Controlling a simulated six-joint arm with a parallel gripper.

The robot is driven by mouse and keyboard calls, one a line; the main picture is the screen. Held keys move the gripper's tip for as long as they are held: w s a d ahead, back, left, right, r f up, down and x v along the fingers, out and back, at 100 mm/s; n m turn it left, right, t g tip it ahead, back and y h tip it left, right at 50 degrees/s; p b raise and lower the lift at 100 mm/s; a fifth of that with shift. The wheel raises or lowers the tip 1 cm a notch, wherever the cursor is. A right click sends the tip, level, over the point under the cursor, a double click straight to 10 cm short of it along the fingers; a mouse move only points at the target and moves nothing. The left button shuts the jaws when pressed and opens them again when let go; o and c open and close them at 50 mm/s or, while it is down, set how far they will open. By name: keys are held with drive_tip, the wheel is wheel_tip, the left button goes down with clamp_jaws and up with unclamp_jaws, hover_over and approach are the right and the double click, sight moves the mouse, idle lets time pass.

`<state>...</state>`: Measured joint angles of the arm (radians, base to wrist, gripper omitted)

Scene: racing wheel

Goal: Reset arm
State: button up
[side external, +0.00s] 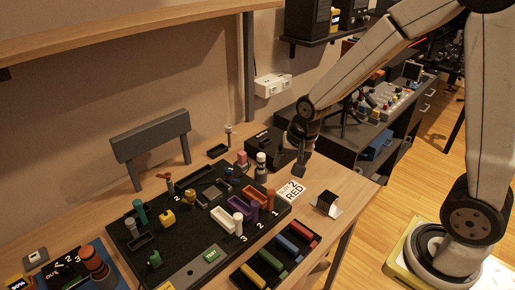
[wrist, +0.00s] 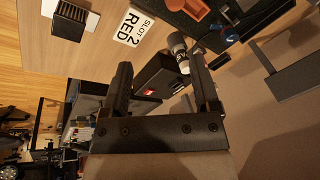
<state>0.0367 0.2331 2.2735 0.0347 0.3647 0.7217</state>
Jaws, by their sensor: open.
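My gripper (side external: 301,170) hangs from my arm above the back right part of the table, near a white card reading "SLOT 2 RED" (side external: 290,191). In the wrist view my gripper (wrist: 156,75) has its two dark fingers apart with nothing held between them. The card (wrist: 133,27) lies beyond the fingertips there. A white-topped dark cylinder (side external: 261,166) stands left of my gripper. It shows by the right finger in the wrist view (wrist: 179,50).
A black board (side external: 189,240) holds several coloured pegs and trays. A rack with coloured cylinders (side external: 274,255) lies along the front edge. A grey upright panel (side external: 151,137) stands at the back left.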

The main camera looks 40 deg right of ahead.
drive_tip(key=s+a+n, duration=0.1)
drive_tip(key=s+n, duration=0.8)
drive_tip(key=shift+s+g, duration=0.2)
drive_tip(key=shift+g, duration=0.1)
drive_tip(key=shift+a, duration=0.1)
idle(0.5)
